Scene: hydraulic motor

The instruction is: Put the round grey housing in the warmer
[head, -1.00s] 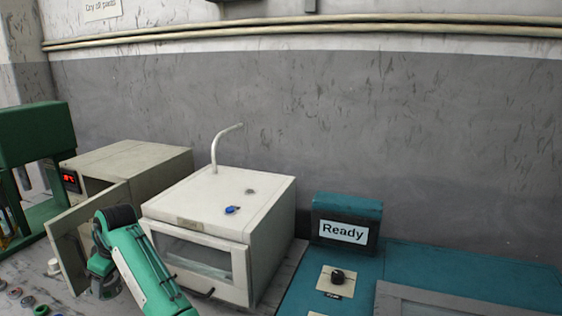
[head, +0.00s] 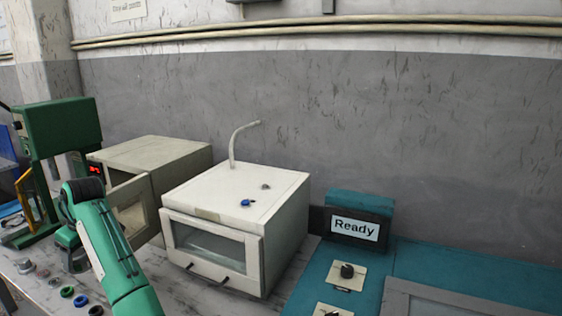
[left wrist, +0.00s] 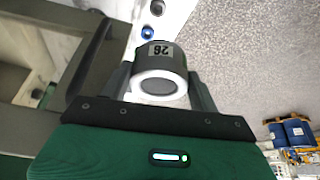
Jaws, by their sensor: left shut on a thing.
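The round grey housing (left wrist: 162,57) is a short dark grey cylinder with a pale ring at one end and a number label. In the left wrist view it sits between the fingers of my left gripper (left wrist: 158,75), which is shut on it. In the head view my left gripper (head: 76,262) is low at the left, in front of the warmer (head: 160,153), and the housing is hard to make out there. The warmer is a beige box with a red display, and its door (head: 132,208) stands open towards me. My arm hides part of the door and opening.
A white box with a window (head: 240,195) and a bent pipe stands right of the warmer. A green press (head: 62,130) stands at the left. Several small rings (head: 67,292) lie at the bench's front left. A teal unit with a "Ready" sign (head: 356,229) is at the right.

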